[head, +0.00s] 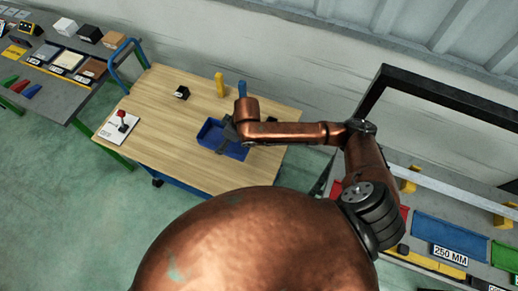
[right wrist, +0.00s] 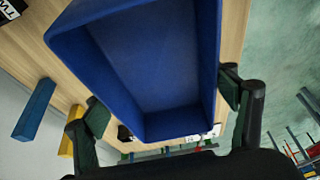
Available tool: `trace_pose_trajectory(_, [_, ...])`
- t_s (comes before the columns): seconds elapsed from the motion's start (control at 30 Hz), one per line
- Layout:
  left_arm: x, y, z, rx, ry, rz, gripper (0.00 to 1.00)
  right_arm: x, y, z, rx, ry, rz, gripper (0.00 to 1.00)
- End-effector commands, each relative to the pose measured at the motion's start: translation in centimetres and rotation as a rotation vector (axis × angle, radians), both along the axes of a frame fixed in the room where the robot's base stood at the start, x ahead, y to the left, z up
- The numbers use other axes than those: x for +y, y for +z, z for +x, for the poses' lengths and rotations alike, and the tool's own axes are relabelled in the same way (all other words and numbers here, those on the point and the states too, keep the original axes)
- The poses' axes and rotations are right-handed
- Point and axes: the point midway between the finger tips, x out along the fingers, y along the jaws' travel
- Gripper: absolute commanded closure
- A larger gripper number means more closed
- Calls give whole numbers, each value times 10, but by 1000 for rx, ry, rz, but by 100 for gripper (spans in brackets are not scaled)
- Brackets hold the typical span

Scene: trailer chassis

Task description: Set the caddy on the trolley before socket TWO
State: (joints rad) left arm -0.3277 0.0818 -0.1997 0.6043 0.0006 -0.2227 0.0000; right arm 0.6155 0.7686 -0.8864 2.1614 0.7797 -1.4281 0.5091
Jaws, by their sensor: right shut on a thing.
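The blue caddy (head: 208,132) is an open box over the right part of the wooden trolley top (head: 150,140); I cannot tell whether it touches the top. My right gripper (head: 228,130) is shut on it. In the right wrist view the caddy (right wrist: 150,60) fills the middle, with the gripper's (right wrist: 165,100) fingers on either side. A black item with a label reading "TW" (right wrist: 10,10), partly cut off, shows at the top left corner of that view. In the head view my arm may hide it. My left gripper is not in view.
A yellow block (head: 220,84) and a blue block (head: 242,88) stand at the trolley's back edge. A black block (head: 181,92) is left of them. Benches stand left (head: 60,75) and right (head: 480,220).

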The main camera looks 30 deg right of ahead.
Motion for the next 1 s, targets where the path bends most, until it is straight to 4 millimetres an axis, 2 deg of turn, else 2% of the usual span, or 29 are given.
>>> trace_pose_trajectory(0.2, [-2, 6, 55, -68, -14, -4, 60, -51, -23, -14, 5, -6, -6, 51])
trace_pose_trajectory(0.27, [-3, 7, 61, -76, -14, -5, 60, -65, -29, -17, 4, -5, -6, 51])
trace_pose_trajectory(0.4, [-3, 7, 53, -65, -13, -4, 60, -91, -50, -24, 6, -5, -4, 51])
trace_pose_trajectory(0.6, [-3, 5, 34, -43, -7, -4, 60, -113, -78, -29, 2, -3, -3, 51])
trace_pose_trajectory(0.8, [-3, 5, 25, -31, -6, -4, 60, -121, -87, -31, 1, -4, -2, 51])
trace_pose_trajectory(1.0, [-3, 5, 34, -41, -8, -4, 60, -127, -112, -34, 5, -2, -2, 51])
